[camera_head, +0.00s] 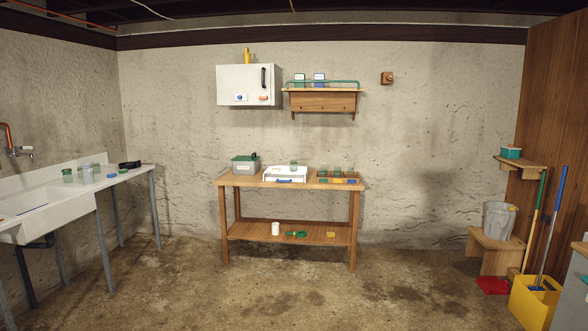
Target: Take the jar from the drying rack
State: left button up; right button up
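Another small jar (294,166) shows at the white low tray-like item (285,175) on the wooden table in the middle. From this distance I cannot tell which of these places is the drying rack. Neither of my grippers is in view.
The wooden table (235,180) holds a grey box with a green lid (245,164). A white cabinet (248,86) and a wooden shelf (322,101) hang above. A yellow bucket (535,303) and grey pail (498,220) stand right. The middle floor is clear.

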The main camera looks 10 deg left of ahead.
aim_at(293, 164)
jog(key=i+u, duration=0.1)
jog(key=i, duration=3.65)
